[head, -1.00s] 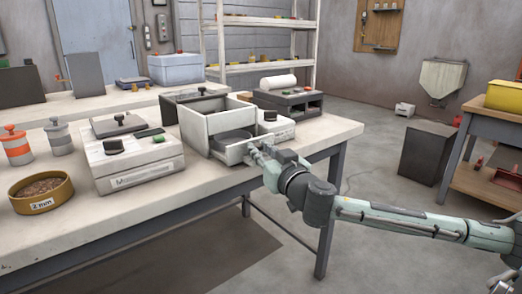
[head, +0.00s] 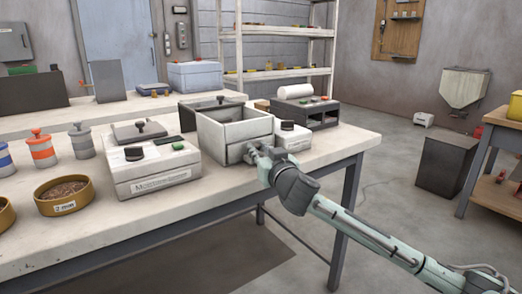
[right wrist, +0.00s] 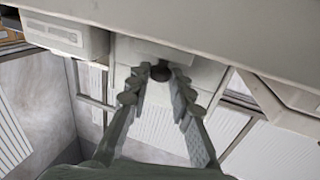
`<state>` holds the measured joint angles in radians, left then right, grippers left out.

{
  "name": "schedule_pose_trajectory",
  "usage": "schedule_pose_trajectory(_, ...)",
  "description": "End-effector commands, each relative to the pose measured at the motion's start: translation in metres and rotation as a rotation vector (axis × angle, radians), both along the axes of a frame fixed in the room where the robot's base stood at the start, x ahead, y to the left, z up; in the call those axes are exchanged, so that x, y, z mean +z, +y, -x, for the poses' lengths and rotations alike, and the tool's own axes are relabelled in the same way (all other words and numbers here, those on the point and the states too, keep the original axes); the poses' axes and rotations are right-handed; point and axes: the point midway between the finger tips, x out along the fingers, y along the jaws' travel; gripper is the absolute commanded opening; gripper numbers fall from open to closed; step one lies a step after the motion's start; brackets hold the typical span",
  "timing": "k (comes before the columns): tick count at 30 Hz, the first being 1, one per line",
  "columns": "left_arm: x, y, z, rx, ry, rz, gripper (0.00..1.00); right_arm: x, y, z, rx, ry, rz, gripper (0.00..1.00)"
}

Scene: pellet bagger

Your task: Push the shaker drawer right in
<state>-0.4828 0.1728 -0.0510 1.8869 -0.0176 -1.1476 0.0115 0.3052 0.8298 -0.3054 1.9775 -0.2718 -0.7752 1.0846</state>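The shaker is a white open-topped box (head: 221,126) on the bench. Its drawer (head: 250,131) shows a pale front that sits close to the box; I cannot tell whether a small gap is left. My right gripper (head: 258,155) is at the drawer front and hides its lower part. In the right wrist view the dark round drawer knob (right wrist: 161,73) lies between the two fingertips (right wrist: 162,70), which appear closed on it. The drawer front (right wrist: 150,50) is just beyond the fingertips. My left gripper is out of view.
A white balance-like device (head: 152,174) stands left of the shaker, and a smaller white device (head: 292,137) is close on its right. A grey machine (head: 306,108) stands farther right. The bench (head: 240,188) is clear in front of the shaker.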

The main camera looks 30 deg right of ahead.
Motion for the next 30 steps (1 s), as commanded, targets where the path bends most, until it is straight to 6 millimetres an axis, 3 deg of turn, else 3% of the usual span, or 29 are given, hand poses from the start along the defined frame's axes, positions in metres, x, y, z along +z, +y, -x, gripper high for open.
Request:
schedule_pose_trajectory(1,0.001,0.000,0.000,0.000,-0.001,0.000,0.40,0.005,-0.003,-0.001,-0.004,-0.009,0.002,0.26)
schedule_pose_trajectory(5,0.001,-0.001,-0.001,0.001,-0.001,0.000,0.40,0.004,-0.002,-0.001,-0.003,-0.008,0.001,0.42)
schedule_pose_trajectory(17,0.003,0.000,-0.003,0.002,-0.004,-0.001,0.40,0.002,0.001,0.008,-0.001,-0.005,0.000,0.42)
schedule_pose_trajectory(30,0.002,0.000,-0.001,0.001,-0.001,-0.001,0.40,0.001,0.016,0.092,-0.001,-0.003,0.001,0.42)
